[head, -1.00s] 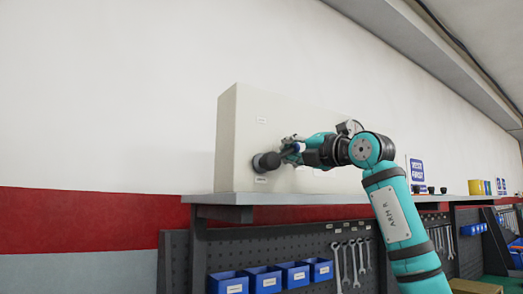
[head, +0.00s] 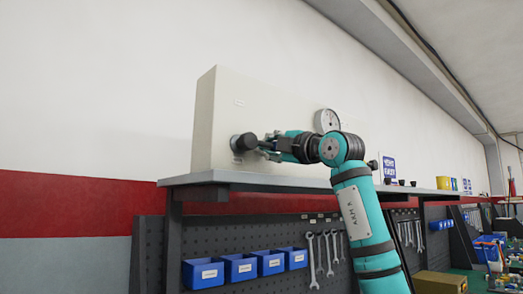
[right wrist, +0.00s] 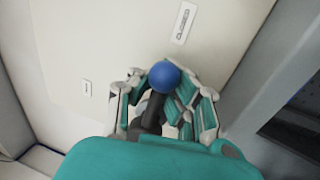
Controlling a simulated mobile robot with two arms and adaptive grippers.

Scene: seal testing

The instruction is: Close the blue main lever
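The blue main lever shows in the right wrist view as a blue ball knob (right wrist: 164,75) on a dark shaft, in front of the pale panel of a box. My right gripper (right wrist: 166,92) is around it, with fingers spread on both sides of the knob and shaft. A gap shows on the left; on the right I cannot tell whether a finger touches. In the head view my right gripper (head: 264,148) is at the box's front, just right of a dark round knob (head: 243,142), and the lever is mostly hidden there. My left gripper is not in view.
The cream box (head: 222,110) stands on a grey shelf (head: 225,177). A round gauge (head: 327,120) is on the box behind my right arm. Blue bins (head: 240,267) and wrenches (head: 318,255) hang below. A yellow container (head: 443,183) stands farther right.

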